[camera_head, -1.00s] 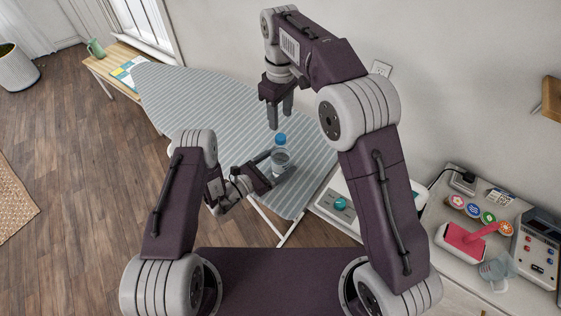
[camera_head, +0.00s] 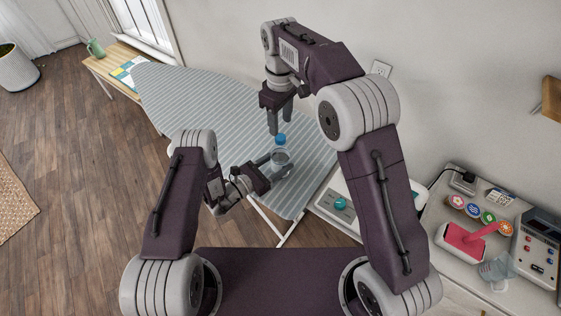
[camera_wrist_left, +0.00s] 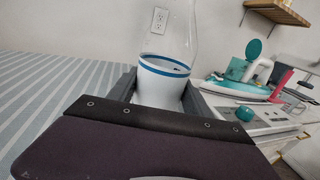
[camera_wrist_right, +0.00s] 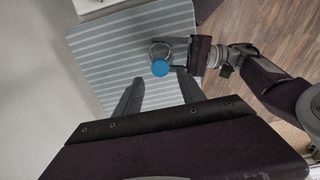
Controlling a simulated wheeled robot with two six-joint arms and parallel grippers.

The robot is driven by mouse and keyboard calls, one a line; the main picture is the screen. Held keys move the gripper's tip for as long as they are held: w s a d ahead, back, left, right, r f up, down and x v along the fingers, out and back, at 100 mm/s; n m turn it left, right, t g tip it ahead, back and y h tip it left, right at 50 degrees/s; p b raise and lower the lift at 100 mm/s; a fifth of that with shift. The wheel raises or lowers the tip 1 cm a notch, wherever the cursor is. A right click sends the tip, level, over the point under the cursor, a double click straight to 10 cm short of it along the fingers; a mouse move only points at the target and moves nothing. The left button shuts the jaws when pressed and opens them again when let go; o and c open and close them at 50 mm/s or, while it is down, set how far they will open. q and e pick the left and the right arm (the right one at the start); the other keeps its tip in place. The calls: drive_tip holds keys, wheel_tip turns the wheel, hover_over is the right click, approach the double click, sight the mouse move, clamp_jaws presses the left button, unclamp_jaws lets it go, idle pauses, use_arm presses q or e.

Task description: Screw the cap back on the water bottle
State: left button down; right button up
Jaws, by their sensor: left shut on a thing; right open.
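The clear water bottle (camera_head: 281,160) stands upright on the striped ironing board. Its clear upper part and a white lower band with a blue stripe show in the left wrist view (camera_wrist_left: 164,72). My left gripper (camera_head: 272,171) is shut around the lower part of the bottle. The blue cap (camera_head: 280,140) sits at the top of the bottle; whether it is tight cannot be told. My right gripper (camera_head: 280,125) is open and empty, pointing down just above the cap. In the right wrist view, the cap (camera_wrist_right: 160,68) appears between the two fingertips.
The ironing board (camera_head: 200,105) has wide free room to the left of the bottle. A white machine with a teal knob (camera_head: 341,203) is to the right. A cabinet with a pink-handled item (camera_head: 465,240) and a clear cup (camera_head: 496,270) is farther right.

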sight(280, 137)
drive_tip(key=shift+f, duration=2.8)
clamp_jaws()
drive_tip(key=shift+o, duration=0.7)
unclamp_jaws()
drive_tip(key=shift+r, duration=0.1)
